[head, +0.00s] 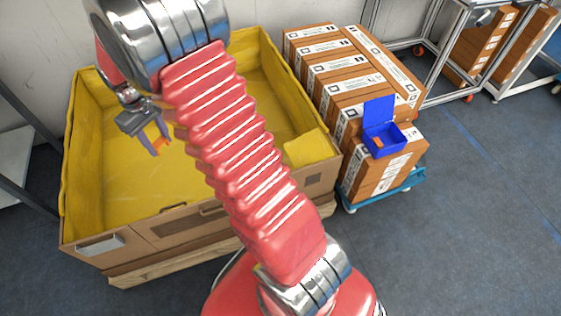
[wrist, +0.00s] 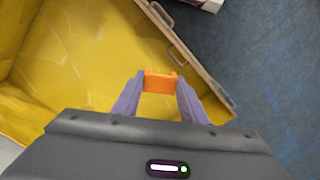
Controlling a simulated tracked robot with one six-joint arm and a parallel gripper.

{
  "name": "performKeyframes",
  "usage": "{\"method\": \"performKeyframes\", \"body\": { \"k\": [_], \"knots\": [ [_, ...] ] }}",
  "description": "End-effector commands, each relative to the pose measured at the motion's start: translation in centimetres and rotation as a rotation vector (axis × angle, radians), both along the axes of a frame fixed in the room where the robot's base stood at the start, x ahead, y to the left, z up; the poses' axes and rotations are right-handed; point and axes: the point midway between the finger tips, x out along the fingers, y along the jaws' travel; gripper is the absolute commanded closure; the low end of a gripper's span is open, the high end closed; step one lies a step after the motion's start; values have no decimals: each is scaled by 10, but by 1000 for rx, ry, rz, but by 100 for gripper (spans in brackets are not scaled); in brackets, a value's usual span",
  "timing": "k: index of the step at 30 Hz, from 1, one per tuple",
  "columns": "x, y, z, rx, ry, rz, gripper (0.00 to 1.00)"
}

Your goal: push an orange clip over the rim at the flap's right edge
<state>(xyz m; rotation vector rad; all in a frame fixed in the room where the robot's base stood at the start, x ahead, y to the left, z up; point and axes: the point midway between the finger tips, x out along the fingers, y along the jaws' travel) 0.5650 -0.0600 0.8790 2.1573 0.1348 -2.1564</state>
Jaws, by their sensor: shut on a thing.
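My gripper (head: 160,145) is shut on an orange clip (wrist: 160,82), holding it between the two purple fingertips. In the head view it hangs over the left part of a large crate with a yellow liner (head: 105,160). In the wrist view the clip shows over the yellow liner near the crate's edge, apart from the rim. My arm hides the middle of the crate.
An open blue box (head: 385,145) with something orange inside sits on stacked brown cartons (head: 350,75) on a blue dolly (head: 410,182), right of the crate. Metal racks stand at the back right and left edge. The floor at the right is clear.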

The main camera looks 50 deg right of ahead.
Motion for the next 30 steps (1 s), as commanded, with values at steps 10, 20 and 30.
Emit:
{"method": "performKeyframes", "body": {
  "k": [10,20,30],
  "knots": [
    [-36,-116,-74,2,4,240,82],
    [-98,-206,-138,3,4,479,82],
    [-182,-276,-198,3,3,725,82]
  ]
}}
